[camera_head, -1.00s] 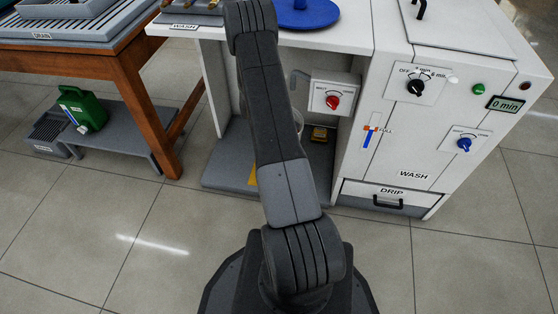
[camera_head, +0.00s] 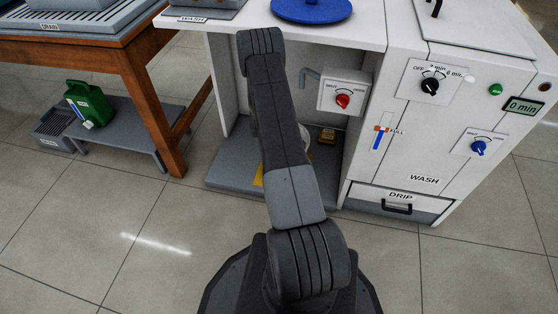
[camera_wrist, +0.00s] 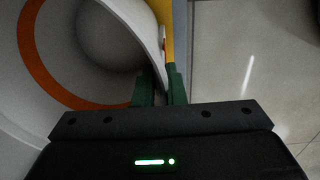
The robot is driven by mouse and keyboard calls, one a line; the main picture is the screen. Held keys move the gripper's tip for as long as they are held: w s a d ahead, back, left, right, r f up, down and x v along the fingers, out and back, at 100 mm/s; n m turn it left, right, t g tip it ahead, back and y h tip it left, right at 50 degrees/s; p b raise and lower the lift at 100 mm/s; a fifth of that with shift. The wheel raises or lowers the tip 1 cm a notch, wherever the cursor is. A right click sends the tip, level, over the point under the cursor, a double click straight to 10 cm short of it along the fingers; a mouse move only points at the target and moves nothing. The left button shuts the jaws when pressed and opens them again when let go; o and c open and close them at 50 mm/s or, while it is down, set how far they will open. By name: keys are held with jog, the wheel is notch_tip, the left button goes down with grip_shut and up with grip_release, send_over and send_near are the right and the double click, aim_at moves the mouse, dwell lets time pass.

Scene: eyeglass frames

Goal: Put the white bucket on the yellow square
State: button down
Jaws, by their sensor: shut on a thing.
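The white bucket (camera_wrist: 133,18) fills the upper left of the wrist view, its open inside facing the camera with an orange ring on it. My gripper (camera_wrist: 160,88) has green fingers, shut on the bucket's rim. A yellow strip (camera_wrist: 181,35), likely part of the yellow square, shows beyond the rim. In the head view a sliver of the yellow square (camera_head: 258,175) shows at the left of my arm, on the grey low shelf. My arm hides the gripper and most of the bucket there; whether the bucket touches the shelf cannot be told.
The shelf (camera_head: 232,170) lies in an open bay under the white worktop (camera_head: 362,28). A red-knob box (camera_head: 343,99) hangs at the bay's right, above a small yellow-brown object (camera_head: 327,135). The wash cabinet (camera_head: 395,155) stands right; a wooden table leg (camera_head: 150,115) stands left.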

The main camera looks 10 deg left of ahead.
jog(key=shift+f, duration=0.15)
jog(key=c, duration=1.5)
grip_release()
notch_tip(320, 180, up, 12)
jog(key=p, duration=0.3)
jog(key=shift+s+p, duration=0.2)
jog(key=shift+p, duration=0.2)
